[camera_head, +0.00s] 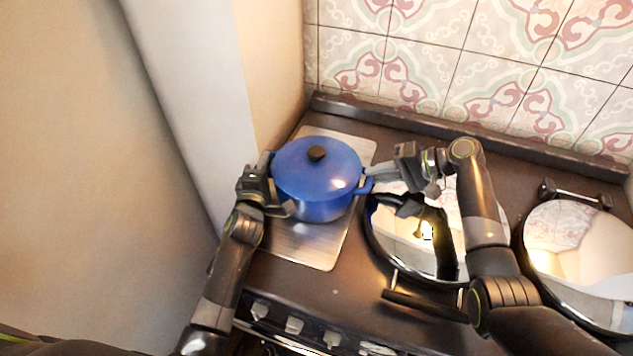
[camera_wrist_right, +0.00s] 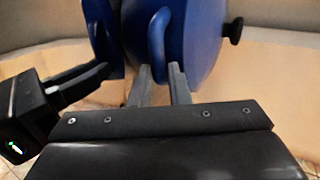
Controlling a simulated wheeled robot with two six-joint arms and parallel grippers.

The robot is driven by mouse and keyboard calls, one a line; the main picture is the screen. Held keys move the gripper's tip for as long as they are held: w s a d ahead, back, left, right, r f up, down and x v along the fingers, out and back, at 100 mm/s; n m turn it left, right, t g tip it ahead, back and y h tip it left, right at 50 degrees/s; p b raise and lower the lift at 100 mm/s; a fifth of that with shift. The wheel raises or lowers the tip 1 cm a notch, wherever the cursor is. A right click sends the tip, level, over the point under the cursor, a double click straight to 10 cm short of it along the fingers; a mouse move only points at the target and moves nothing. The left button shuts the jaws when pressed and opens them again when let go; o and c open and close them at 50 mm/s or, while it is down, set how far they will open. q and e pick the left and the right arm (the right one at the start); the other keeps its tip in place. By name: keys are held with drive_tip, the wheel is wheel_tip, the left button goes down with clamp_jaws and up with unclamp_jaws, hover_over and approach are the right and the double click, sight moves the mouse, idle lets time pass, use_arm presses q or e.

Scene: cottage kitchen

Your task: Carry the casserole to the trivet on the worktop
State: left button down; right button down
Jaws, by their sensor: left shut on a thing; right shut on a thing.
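The casserole (camera_head: 318,190) is a blue lidded pot with a dark knob. In the head view it is over a brushed metal plate at the left end of the cooker; I cannot tell whether it touches the plate. My left gripper (camera_head: 270,187) is shut on its left side handle, which is mostly hidden by the gripper. My right gripper (camera_head: 376,175) is shut on its right handle. In the right wrist view, the right gripper's fingers (camera_wrist_right: 160,85) are around the blue handle loop (camera_wrist_right: 158,35). The lid is on. No trivet is in view.
The metal plate (camera_head: 305,251) lies on the dark cooker top. Two round mirror-like covers with bar handles, one in the middle (camera_head: 400,243) and one at the right (camera_head: 570,245), lie beside it. A wall (camera_head: 272,75) stands close on the left, a tiled wall (camera_head: 430,50) behind.

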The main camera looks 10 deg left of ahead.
drive_tip(key=shift+f, duration=0.1)
use_arm(q)
drive_tip(key=shift+w+d+r, duration=0.1)
drive_tip(key=shift+r, duration=0.3)
use_arm(e)
drive_tip(key=shift+w+r, duration=0.1)
drive_tip(key=shift+r, duration=0.2)
drive_tip(key=shift+w, duration=0.1)
